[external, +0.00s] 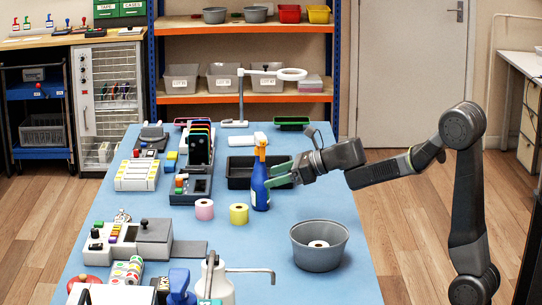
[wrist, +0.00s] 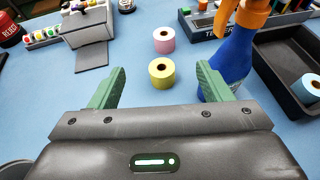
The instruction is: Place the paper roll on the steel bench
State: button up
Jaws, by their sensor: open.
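Several paper rolls are in view. A pink roll (external: 204,209) and a yellow roll (external: 239,214) stand on the blue-topped table; the wrist view also shows the pink one (wrist: 164,40) and the yellow one (wrist: 162,73). A white roll (external: 318,244) sits in a grey bowl, and a pale blue roll (wrist: 306,88) lies in a black tray. My gripper (external: 277,175) is open and empty, above the table beside a blue bottle. In the wrist view, the yellow roll shows between the fingers (wrist: 161,72). I cannot tell which surface is the steel bench.
The blue bottle (external: 260,190) with an orange top stands close to my fingers; the right finger overlaps it in the wrist view. The black tray (external: 238,181) is behind it, the grey bowl (external: 320,262) nearer the camera. Devices line the table's left side. A white-topped side table (external: 524,62) stands right.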

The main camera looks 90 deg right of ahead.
send_near(233, 211)
jog(key=s, duration=0.1)
jog(key=s+d, duration=0.1)
jog(key=s, duration=0.1)
jog(key=shift+d+r, duration=0.3)
jog(key=shift+d, duration=0.1)
jog(key=shift+w+f, duration=0.15)
jog(key=shift+f, duration=0.05)
jog(key=b+x, duration=0.1)
jog(key=x, duration=1.2)
jog(key=shift+w+f, duration=0.15)
jog(key=shift+f, duration=0.15)
jog(key=c, duration=1.2)
jog(key=shift+o, duration=0.2)
jog(key=shift+r, duration=0.1)
